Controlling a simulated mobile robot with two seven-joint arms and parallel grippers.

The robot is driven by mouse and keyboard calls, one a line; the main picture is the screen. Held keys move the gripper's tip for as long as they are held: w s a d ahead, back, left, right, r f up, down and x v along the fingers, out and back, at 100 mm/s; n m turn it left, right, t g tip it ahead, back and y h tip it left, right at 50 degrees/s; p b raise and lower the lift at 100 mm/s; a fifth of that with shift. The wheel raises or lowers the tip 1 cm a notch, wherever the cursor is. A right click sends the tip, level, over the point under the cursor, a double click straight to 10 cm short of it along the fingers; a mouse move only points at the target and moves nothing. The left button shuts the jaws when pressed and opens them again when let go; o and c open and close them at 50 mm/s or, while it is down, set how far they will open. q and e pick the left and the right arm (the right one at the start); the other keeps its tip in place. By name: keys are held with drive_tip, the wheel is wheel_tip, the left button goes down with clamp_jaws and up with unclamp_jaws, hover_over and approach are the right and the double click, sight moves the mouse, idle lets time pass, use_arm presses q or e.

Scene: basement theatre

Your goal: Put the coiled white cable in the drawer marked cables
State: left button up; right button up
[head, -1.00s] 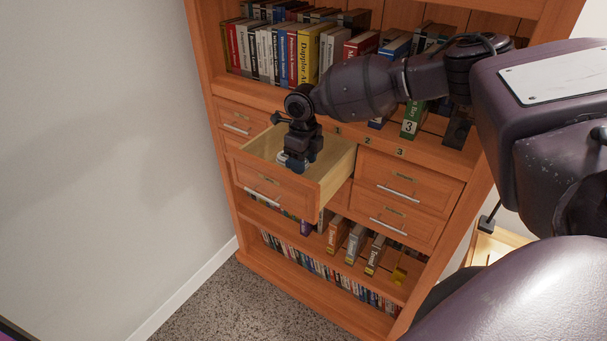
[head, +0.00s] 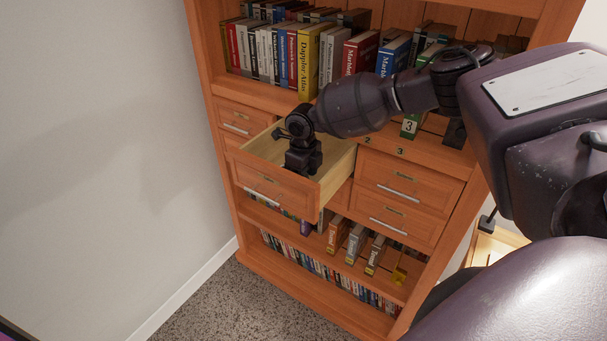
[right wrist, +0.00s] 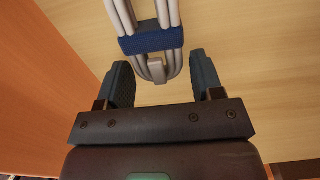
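The open drawer (head: 335,178) juts out of the wooden bookcase. Its front carries a small label plate, too small to read. My right gripper (head: 300,170) reaches down into the drawer from above. In the right wrist view, the coiled white cable (right wrist: 171,12) with a dark blue strap lies over the pale wooden drawer floor (right wrist: 245,60). The fingers of my right gripper (right wrist: 162,78) are spread, with the cable's near end between them and gaps on both sides. The cable is hidden in the head view. My left gripper is not in view.
Closed drawers (head: 408,185) sit to the right of the open one, and another (head: 240,122) is behind it. Shelves of books (head: 275,52) are above, and more books and cases (head: 330,275) below. A plain wall (head: 90,150) stands at the left.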

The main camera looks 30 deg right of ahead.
drive_tip(key=shift+o, duration=0.9)
drive_tip(key=shift+r, duration=0.2)
wheel_tip(320, 180, up, 12)
